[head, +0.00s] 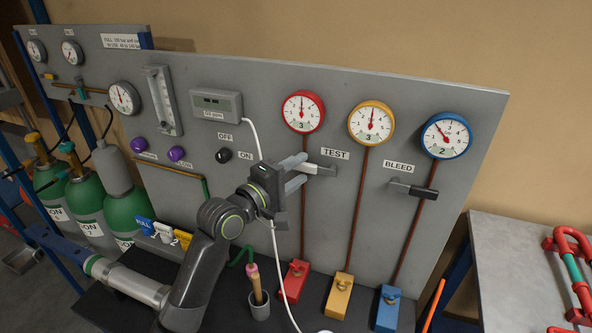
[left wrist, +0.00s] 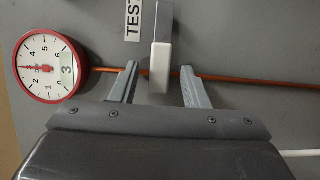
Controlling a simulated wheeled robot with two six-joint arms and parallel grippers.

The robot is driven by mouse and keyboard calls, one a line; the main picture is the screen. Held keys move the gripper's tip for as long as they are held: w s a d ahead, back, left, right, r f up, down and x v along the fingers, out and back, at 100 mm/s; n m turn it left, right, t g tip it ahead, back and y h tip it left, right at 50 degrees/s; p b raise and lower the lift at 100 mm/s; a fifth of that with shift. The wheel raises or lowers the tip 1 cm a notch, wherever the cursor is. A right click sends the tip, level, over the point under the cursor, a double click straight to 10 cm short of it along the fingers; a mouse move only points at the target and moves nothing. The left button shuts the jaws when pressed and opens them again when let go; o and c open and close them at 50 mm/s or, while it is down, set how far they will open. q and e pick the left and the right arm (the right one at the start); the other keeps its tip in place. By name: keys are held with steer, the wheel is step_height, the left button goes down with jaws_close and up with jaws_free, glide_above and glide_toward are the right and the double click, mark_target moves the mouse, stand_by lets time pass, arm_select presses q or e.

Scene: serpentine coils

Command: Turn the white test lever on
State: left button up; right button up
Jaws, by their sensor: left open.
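The white test lever (head: 311,168) sticks out from the grey panel just left of the TEST label (head: 335,154). It lies roughly crosswise over the copper pipe under the red gauge. My left gripper (head: 303,172) is open at the lever, with its fingers pointing at the panel. In the left wrist view the lever's white end (left wrist: 161,66) lies between the two spread fingers of my left gripper (left wrist: 160,76), with a gap on each side. I see no clear contact. My right gripper is not in view.
A dark bleed lever (head: 412,190) is to the right on the panel. Red (head: 302,112), yellow and blue gauges sit above. A white cable (head: 271,235) hangs beside my left gripper. Red (head: 293,281), yellow and blue blocks stand below, near a cup holding a tool (head: 259,300).

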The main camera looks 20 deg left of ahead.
arm_select(q)
steer(key=c, duration=0.9)
jaws_close()
